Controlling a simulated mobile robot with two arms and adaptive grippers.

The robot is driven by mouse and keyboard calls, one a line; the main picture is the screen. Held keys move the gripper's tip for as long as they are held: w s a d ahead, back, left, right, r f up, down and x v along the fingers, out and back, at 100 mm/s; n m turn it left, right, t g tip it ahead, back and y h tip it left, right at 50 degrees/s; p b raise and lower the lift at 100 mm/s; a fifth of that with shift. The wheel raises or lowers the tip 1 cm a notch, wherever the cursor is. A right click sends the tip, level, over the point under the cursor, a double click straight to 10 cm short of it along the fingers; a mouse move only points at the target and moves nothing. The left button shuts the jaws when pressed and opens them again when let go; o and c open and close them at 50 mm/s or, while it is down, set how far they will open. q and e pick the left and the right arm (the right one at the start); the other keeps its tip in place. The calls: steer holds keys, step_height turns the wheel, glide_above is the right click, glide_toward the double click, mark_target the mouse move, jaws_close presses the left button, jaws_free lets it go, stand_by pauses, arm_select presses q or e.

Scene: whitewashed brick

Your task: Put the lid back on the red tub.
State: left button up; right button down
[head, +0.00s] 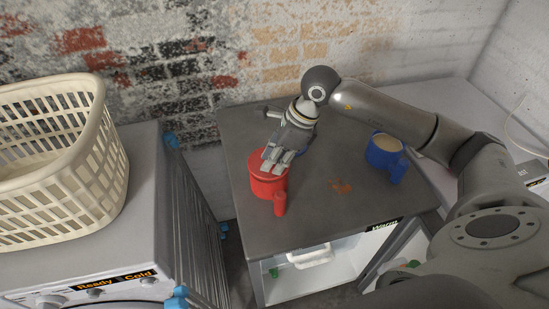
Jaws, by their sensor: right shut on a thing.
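The red tub (267,187) stands upright on the grey table top, left of the middle, with its stubby handle (280,204) pointing toward me. My right gripper (275,161) reaches down over the tub from behind. It is shut on a red lid (259,164) at the tub's top. The fingers cover much of the lid, so I cannot tell whether it sits flush on the rim. My left gripper is not in view.
A blue tub (383,155) with a handle and pale contents stands on the grey table (325,215) at the right. A brown stain (341,187) lies between the tubs. A cream laundry basket (100,165) sits on a washing machine at the left. A brick wall is behind.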

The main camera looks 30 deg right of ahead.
steer(key=c, duration=1.2)
jaws_free()
steer(key=shift+o, duration=0.6)
steer(key=o, duration=0.4)
steer(key=shift+r+p, duration=1.9)
steer(key=shift+r, duration=1.65)
steer(key=shift+c, duration=0.4)
